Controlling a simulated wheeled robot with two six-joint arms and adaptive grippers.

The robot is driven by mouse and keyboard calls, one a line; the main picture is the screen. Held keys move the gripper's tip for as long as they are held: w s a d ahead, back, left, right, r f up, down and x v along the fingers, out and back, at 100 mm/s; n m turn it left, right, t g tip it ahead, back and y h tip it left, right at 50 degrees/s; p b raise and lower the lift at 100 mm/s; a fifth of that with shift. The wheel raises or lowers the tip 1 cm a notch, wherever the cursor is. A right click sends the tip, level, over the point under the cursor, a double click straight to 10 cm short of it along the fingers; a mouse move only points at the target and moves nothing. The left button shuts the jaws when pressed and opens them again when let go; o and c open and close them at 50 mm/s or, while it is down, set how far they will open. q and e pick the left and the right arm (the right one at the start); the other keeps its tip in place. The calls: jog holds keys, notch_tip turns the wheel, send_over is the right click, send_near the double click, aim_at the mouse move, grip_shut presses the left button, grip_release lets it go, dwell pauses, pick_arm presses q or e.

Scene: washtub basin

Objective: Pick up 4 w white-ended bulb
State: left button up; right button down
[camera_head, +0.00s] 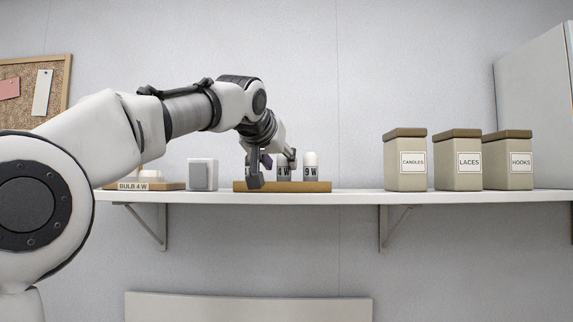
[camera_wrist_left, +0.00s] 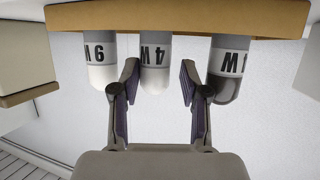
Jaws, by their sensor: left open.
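The 4 W white-ended bulb (camera_wrist_left: 155,65) stands in a wooden holder (camera_wrist_left: 180,15), which the wrist view shows upside down. In the head view this bulb (camera_head: 284,173) is partly hidden by my left gripper (camera_head: 273,170). The left gripper (camera_wrist_left: 158,78) is open, with one fingertip on each side of the 4 W bulb; I cannot tell whether either touches it. A 9 W white-ended bulb (camera_wrist_left: 101,65) is on one side. A dark-ended bulb (camera_wrist_left: 228,75) is on the other, its number only partly readable. My right gripper is not in view.
The holder (camera_head: 318,187) stands on a white wall shelf (camera_head: 355,197). Left of it are a white box (camera_head: 203,175) and a wooden base labelled BULB 4 W (camera_head: 172,186). Canisters CANDLES (camera_head: 405,178), LACES (camera_head: 457,180) and HOOKS (camera_head: 508,180) stand right, past a clear stretch.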

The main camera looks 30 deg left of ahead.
pick_arm(q)
jog(key=shift+w+d+f, duration=0.1)
jog(key=shift+w+f, duration=0.1)
jog(key=shift+w, duration=0.45)
jog(key=shift+w+d+f, duration=0.1)
jog(key=shift+w+f, duration=0.05)
jog(key=shift+w, duration=0.45)
jog(key=shift+s+a, duration=0.15)
jog(key=shift+s+a+r, duration=0.1)
jog(key=shift+s+a, duration=0.05)
jog(key=shift+s, duration=0.1)
grip_shut()
jog(key=shift+w, duration=0.15)
